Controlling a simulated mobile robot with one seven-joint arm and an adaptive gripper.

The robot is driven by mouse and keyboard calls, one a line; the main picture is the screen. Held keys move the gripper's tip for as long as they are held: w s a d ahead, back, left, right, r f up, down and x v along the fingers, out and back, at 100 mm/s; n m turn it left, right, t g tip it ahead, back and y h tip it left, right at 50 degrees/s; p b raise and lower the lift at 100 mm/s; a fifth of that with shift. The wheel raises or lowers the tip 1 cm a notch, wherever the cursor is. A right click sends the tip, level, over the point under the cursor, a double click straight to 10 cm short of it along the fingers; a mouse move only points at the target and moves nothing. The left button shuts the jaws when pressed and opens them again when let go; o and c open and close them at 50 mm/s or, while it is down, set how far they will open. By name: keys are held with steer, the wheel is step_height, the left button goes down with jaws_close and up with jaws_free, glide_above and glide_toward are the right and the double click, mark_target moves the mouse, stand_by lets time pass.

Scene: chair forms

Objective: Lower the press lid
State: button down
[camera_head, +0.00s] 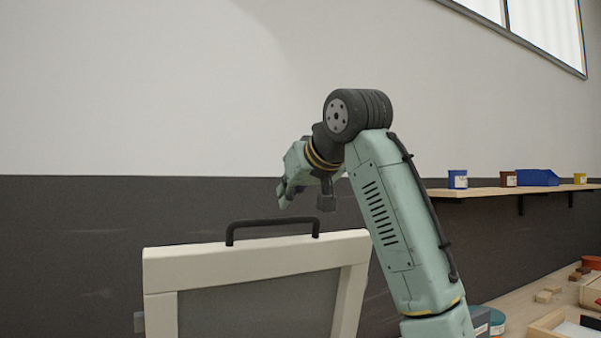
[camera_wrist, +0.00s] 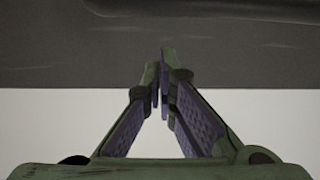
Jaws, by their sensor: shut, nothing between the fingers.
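The press lid (camera_head: 255,262) is a cream frame around a grey panel, standing raised in the lower middle of the head view. A black bar handle (camera_head: 272,223) is fixed along its top edge. My gripper (camera_head: 283,197) is above the lid's top edge, just over the right part of the handle in the picture, and looks apart from it. In the wrist view my gripper (camera_wrist: 162,75) has its fingers together with nothing between them. The wrist view shows only wall behind the fingers, with no lid or handle to be made out. The press below the lid is out of view.
A shelf (camera_head: 480,193) on the right wall holds a blue bin (camera_head: 537,178) and small pots. Below it, a bench (camera_head: 540,283) carries wooden blocks and a tray (camera_head: 560,325). The wall behind the lid is bare.

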mark_target(298, 239)
steer(key=s, duration=0.1)
steer(key=s+d, duration=0.1)
steer(key=s+f, duration=0.1)
steer(key=shift+d, duration=0.25)
steer(key=shift+s+f, duration=0.25)
steer(key=shift+f, duration=0.1)
